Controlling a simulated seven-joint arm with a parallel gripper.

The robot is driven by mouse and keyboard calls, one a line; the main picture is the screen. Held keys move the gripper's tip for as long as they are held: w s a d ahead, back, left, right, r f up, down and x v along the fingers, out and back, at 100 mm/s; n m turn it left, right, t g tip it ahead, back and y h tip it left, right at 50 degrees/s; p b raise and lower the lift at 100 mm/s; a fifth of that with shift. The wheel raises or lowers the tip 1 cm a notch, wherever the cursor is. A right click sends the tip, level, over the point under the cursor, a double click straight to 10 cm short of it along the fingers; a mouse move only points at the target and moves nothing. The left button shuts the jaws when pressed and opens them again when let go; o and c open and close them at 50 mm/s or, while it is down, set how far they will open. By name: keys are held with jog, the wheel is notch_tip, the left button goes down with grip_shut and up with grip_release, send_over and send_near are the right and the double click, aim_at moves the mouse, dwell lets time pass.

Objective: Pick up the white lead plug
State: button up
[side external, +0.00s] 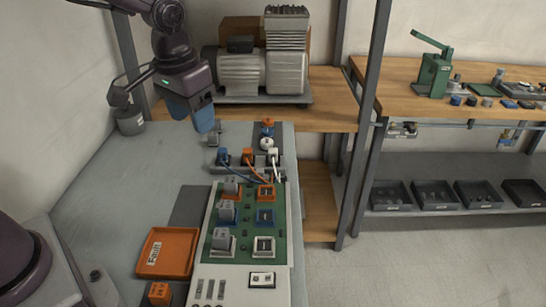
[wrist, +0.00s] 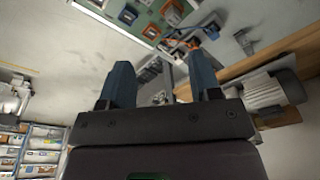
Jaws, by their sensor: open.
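The white lead plug (side external: 272,153) stands at the right end of a short row at the back of the green board in the side view. An orange plug (side external: 247,154) and a blue plug (side external: 223,156) stand to its left. Leads run from the row toward the board. My gripper (side external: 192,112) is open, with blue fingers, above the bench's back left, up and left of the plugs and apart from them. In the wrist view my gripper (wrist: 162,72) has nothing between its fingers. The plugs are small there, and I cannot single out the white one.
The green board (side external: 245,236) carries several grey blocks and coloured sockets. An orange tray (side external: 167,252) lies left of it. A blue, white and orange stack (side external: 267,134) stands just behind the plugs. A compressor (side external: 262,65) sits on the wooden shelf behind. The bench's left is mostly clear.

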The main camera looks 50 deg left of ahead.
jog(key=w+a+f+n+y, duration=0.15)
jog(key=w+f+n, duration=0.25)
jog(key=w+f, duration=0.95)
jog(key=n+t+y, duration=0.1)
jog(key=n+t, duration=0.1)
jog(key=n, duration=0.1)
send_near(273, 153)
jog(key=shift+n, duration=0.3)
jog(key=shift+x, duration=4.85)
jog(key=c, duration=1)
